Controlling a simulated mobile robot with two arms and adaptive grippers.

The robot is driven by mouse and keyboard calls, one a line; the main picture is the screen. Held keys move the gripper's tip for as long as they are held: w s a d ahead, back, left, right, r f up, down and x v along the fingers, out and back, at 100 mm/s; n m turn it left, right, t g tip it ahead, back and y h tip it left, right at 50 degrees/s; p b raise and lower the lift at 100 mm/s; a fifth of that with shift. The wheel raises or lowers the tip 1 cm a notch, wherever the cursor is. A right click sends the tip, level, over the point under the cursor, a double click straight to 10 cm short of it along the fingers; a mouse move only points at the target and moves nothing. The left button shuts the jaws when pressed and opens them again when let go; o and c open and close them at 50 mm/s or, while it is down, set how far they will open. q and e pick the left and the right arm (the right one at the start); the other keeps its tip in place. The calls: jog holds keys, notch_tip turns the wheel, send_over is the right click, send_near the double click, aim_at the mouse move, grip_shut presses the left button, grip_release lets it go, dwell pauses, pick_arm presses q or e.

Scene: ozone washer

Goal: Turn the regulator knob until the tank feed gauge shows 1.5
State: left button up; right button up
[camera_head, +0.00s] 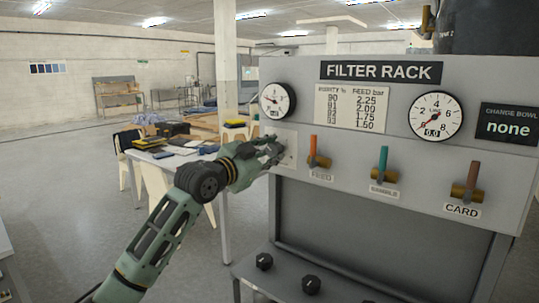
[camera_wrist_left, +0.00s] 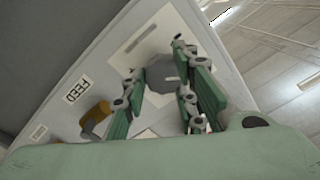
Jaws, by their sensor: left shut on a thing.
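The grey regulator knob (camera_wrist_left: 163,76) sits on a pale plate on the panel's left part. My left gripper (camera_head: 278,150) reaches it from the left and is shut on it, with a finger on either side in the left wrist view. My right gripper is not in view.
Right of the knob are the orange FEED lever (camera_head: 314,150), the teal SAMPLE lever (camera_head: 382,163) and the brown CARD lever (camera_head: 471,182). A second gauge (camera_head: 435,116) reads 0.0. Black knobs (camera_head: 311,284) stand on the lower shelf. A cluttered table (camera_head: 180,158) is behind my arm.

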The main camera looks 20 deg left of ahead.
pick_arm(q)
jog(key=shift+d+f+m, duration=0.2)
jog(key=shift+f+m, duration=0.1)
jog(key=shift+f, duration=0.25)
jog(key=o, duration=1)
jog(key=shift+s+d+r, duration=0.1)
jog(key=shift+r, duration=0.1)
jog(key=shift+a, duration=0.2)
jog(key=shift+r, duration=0.1)
jog(key=shift+s+a, duration=0.15)
jog(key=shift+s, duration=0.05)
jog(key=v, duration=1.1)
jog(key=shift+s, duration=0.25)
jog(key=shift+r, duration=0.1)
